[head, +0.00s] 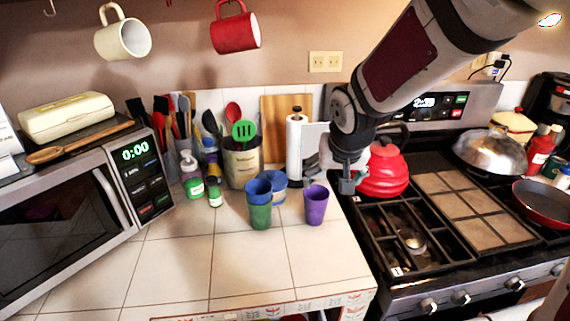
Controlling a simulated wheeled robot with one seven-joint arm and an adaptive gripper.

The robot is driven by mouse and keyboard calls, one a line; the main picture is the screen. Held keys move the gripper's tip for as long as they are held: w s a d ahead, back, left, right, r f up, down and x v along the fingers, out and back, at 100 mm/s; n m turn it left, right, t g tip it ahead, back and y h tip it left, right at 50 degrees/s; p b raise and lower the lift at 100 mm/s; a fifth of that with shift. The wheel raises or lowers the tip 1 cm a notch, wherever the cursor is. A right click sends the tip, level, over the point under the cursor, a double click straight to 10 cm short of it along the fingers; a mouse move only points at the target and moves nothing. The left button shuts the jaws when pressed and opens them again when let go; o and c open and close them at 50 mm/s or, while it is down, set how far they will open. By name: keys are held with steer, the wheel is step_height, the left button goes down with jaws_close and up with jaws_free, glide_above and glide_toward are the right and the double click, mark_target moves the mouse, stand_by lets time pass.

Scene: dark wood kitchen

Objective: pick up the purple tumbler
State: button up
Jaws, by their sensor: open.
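The purple tumbler (316,206) stands upright on the white tiled counter (240,270), near the counter's right edge beside the stove. My gripper (347,186) is open and empty. It hangs in the picture just right of the tumbler and a little higher, with a small gap between them in the picture. How far apart they are in depth is hard to tell from this view. The inside of the tumbler is mostly dark.
A blue cup in a green cup (260,215) and a blue bowl-like cup (274,184) stand left of the tumbler. A paper towel roll (294,150) is behind. A red kettle (385,172) sits on the stove to the right. The front counter tiles are clear.

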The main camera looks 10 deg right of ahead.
steer(key=w+r+x, duration=0.1)
steer(key=x, duration=0.5)
glide_toward(316, 199)
steer(key=shift+s+a+f+b, duration=0.15)
steer(key=shift+s+f+b, duration=0.1)
steer(key=shift+f, duration=0.15)
steer(key=shift+s+a+f+b, duration=0.1)
steer(key=shift+s+a+f, duration=0.05)
steer(key=shift+s+f, duration=0.15)
steer(key=shift+x, duration=3)
steer(key=shift+w+r, duration=0.1)
steer(key=shift+w, duration=0.05)
steer(key=shift+c, duration=0.4)
steer(key=c, duration=1.1)
